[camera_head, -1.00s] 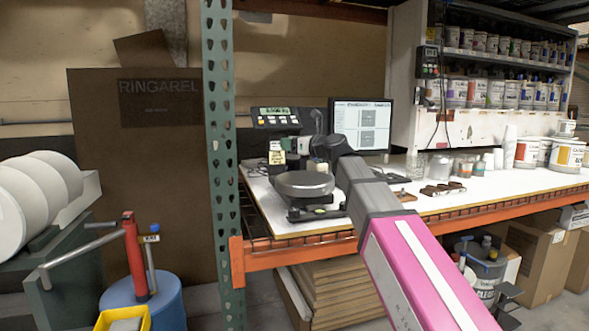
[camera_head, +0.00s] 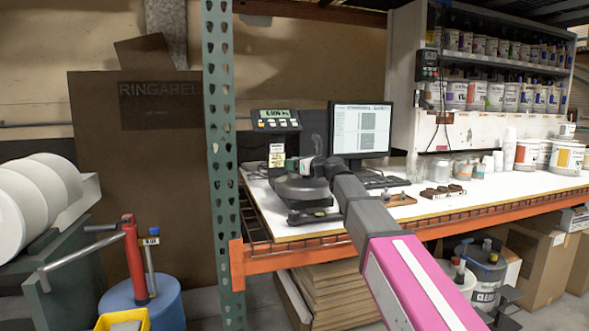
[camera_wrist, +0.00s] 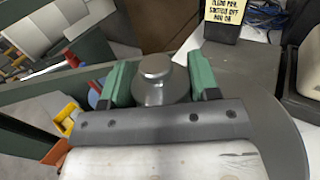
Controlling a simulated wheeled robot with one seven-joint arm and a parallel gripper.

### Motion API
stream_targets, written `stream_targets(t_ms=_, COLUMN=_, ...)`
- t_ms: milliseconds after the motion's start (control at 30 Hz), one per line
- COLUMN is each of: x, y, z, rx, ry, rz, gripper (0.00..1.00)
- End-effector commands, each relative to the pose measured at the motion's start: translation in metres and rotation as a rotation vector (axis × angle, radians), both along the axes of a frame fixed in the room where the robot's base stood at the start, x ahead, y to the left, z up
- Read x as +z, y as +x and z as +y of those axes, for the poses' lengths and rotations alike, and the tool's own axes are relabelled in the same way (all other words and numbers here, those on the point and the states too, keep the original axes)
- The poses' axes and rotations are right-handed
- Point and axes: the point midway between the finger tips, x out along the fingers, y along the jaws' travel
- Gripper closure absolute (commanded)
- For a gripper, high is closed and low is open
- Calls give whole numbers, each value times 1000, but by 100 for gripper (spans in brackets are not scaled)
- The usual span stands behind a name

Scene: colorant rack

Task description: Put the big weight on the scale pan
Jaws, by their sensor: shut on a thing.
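The big weight (camera_wrist: 158,82) is a grey metal cylinder with a round knob on top, seen in the wrist view. My gripper (camera_wrist: 160,84) is shut on it, with one green finger on each side. In the head view my gripper (camera_head: 308,168) is over the round dark scale pan (camera_head: 298,190) on the bench. The pan's curved grey edge (camera_wrist: 279,128) shows at the right of the wrist view. The weight's underside is hidden, so I cannot tell whether it touches the pan.
The scale's display (camera_head: 275,119) stands behind the pan, with a monitor (camera_head: 361,129) to its right. A wooden block with small weights (camera_head: 442,191) lies on the bench (camera_head: 490,198). A green rack post (camera_head: 219,150) rises left of the scale.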

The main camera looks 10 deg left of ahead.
Motion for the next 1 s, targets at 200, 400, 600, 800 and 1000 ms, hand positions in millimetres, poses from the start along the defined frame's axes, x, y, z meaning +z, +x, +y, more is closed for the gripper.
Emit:
stream_targets(t_ms=200, x=-15, y=0, z=0, rx=-1, ry=3, rz=0, gripper=100)
stream_targets(t_ms=400, x=-14, y=0, z=0, rx=-1, ry=3, rz=0, gripper=100)
stream_targets(t_ms=600, x=-17, y=0, z=0, rx=0, ry=0, rz=0, gripper=19)
stream_targets(t_ms=800, x=-17, y=0, z=0, rx=0, ry=0, rz=0, gripper=19)
stream_targets(t_ms=1000, x=-15, y=-3, z=-6, rx=-1, ry=1, rz=0, gripper=19)
